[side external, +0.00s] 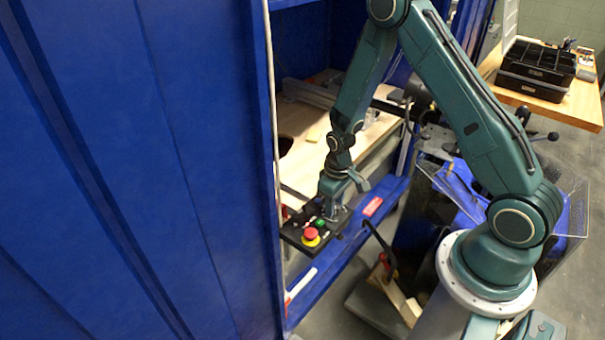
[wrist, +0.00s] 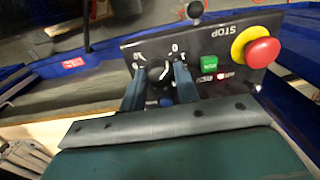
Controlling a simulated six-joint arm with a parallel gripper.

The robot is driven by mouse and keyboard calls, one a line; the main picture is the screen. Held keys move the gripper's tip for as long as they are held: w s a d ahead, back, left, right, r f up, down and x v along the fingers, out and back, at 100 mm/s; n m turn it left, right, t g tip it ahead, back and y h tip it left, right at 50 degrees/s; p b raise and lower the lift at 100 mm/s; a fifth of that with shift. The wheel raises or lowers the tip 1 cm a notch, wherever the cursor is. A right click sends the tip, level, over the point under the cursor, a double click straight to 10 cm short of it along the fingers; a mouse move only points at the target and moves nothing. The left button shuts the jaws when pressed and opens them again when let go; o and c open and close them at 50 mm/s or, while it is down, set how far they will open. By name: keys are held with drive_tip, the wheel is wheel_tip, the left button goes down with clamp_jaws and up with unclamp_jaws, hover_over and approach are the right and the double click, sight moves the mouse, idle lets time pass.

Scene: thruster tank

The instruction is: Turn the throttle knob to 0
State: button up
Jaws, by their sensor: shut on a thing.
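The throttle knob (wrist: 158,72) is a small dark round knob on a black control panel (wrist: 200,42). White marks are printed around it, and a 0 shows just to its upper right in the wrist view. I cannot tell which mark its pointer meets. My gripper (wrist: 160,82) has one finger on each side of the knob and is shut on it. In the side view my gripper (side external: 329,207) reaches down to the panel (side external: 292,232) and hides the knob there.
A red mushroom stop button (wrist: 262,52) with a yellow collar stands out at the panel's right, with a green button (wrist: 209,66) nearer the knob. It also shows in the side view (side external: 311,236). A large blue wall (side external: 130,170) stands left of the panel.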

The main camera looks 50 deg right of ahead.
idle(0.3)
drive_tip(key=o, duration=1)
drive_tip(key=shift+r, duration=0.1)
drive_tip(key=shift+r, duration=6.8)
drive_tip(key=shift+r, duration=0.15)
